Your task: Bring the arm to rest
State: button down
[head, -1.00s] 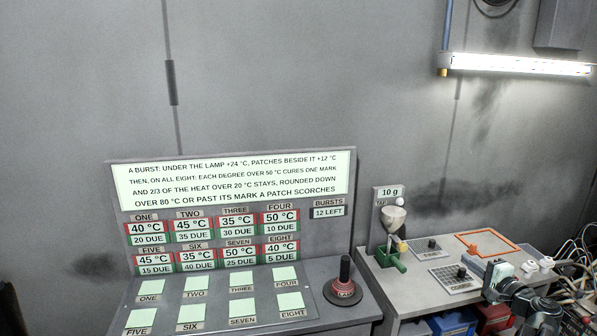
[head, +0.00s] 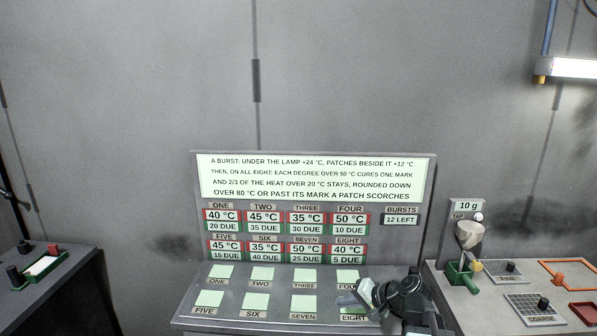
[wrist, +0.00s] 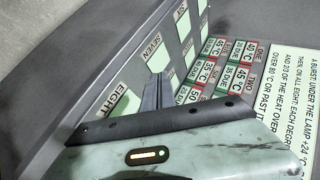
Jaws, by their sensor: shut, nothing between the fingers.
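My gripper (head: 346,300) is shut and empty in the head view. It reaches in from the lower right over the sloped panel (head: 228,307), in front of the patches marked FOUR and EIGHT. It partly covers the EIGHT patch (head: 352,311). In the wrist view its narrow grey fingers (wrist: 156,92) lie together, pointing at the panel near the SEVEN label (wrist: 152,46). I cannot tell whether they touch the panel.
The upright board (head: 315,178) shows eight patch readings and 12 bursts left. To the right stands a bench (head: 450,291) with a funnel (head: 469,234), a green holder and grids. At left is a dark cabinet (head: 60,290). A lit lamp bar (head: 575,67) hangs at upper right.

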jog(key=s+a+f+n+g+h, duration=0.3)
jog(key=s+a+f+n+g, duration=0.1)
jog(key=s+a+f, duration=0.25)
jog(key=s+d+f+n+g+h, duration=0.1)
jog(key=s+d+f+g+h, duration=0.1)
jog(key=s+d+h, duration=0.3)
jog(key=s+d, duration=0.2)
jog(key=d, duration=0.2)
jog(key=shift+f+g, duration=0.3)
jog(key=shift+f, duration=0.1)
jog(key=shift+w, duration=0.1)
dwell(0.5)
